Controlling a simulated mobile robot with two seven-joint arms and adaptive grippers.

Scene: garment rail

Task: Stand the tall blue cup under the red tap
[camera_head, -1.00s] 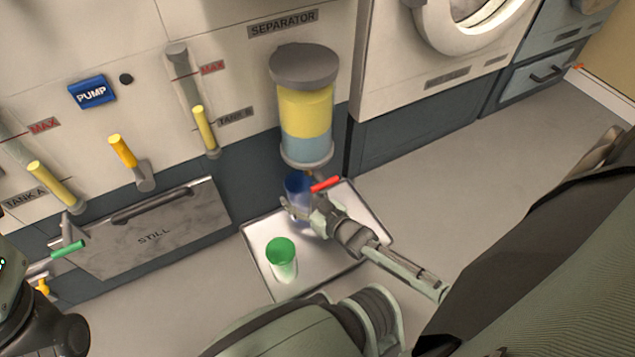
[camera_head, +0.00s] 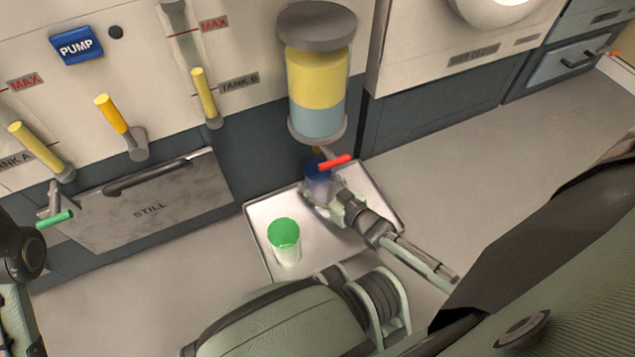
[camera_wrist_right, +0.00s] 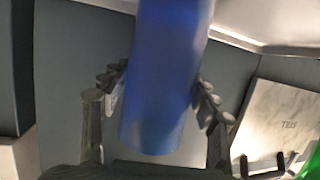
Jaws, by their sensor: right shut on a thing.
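The tall blue cup (camera_head: 314,176) is upright over the back part of the metal tray, just below the separator's spout. The red tap (camera_head: 335,161) has its handle in front of the cup's top right edge. My right gripper (camera_head: 321,194) is shut around the cup's side. In the right wrist view the blue cup (camera_wrist_right: 165,75) fills the space between the fingers of my gripper (camera_wrist_right: 160,98). I cannot tell whether the cup's base touches the tray. My left gripper is out of view.
A green cup (camera_head: 284,238) stands on the front left of the tray (camera_head: 262,214). The separator tank (camera_head: 318,85) hangs above the blue cup. A green-handled tap (camera_head: 55,219) and the still (camera_head: 150,207) are at left. Floor at right is clear.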

